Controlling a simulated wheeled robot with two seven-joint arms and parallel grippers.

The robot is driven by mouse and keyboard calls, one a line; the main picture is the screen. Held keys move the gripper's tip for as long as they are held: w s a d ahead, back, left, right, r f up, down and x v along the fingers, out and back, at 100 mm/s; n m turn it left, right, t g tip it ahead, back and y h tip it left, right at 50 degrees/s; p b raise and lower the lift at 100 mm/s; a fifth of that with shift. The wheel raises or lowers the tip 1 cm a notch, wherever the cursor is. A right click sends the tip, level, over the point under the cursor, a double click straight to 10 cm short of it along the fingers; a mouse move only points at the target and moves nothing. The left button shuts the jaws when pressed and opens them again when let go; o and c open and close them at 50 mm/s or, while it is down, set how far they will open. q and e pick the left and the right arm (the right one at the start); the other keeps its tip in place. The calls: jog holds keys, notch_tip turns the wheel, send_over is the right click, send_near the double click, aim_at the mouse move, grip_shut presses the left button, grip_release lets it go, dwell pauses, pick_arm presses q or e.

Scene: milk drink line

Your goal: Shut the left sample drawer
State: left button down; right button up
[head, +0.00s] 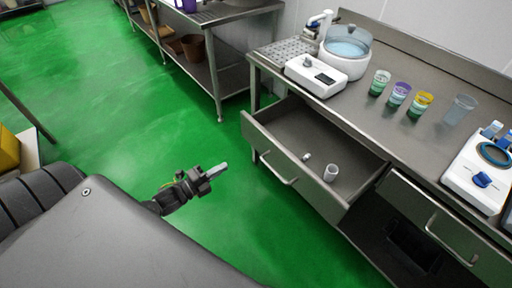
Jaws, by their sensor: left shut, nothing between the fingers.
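The left sample drawer (272,157) is pulled out of the steel counter. Its front panel with a bar handle (277,169) faces left toward the green floor. Inside the drawer lie a white cup (331,172) and a smaller white piece (306,157). My left gripper (222,169) is shut and empty, in the air over the green floor. It appears to the left of the drawer front, apart from it. My right gripper is not in view.
The steel counter (408,128) carries a white scale (316,76), a round water bath (345,50), several cups and another white device (483,168). A second drawer (435,219) is to the right. Green floor (110,110) lies open at left.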

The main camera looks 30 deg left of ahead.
pick_arm(q)
send_near(261, 145)
jog(key=p+x, duration=0.1)
jog(key=x, duration=0.5)
jog(key=shift+s+p, duration=0.1)
jog(key=shift+p, duration=0.3)
jog(key=shift+w+d, duration=0.35)
jog(key=shift+w, duration=0.25)
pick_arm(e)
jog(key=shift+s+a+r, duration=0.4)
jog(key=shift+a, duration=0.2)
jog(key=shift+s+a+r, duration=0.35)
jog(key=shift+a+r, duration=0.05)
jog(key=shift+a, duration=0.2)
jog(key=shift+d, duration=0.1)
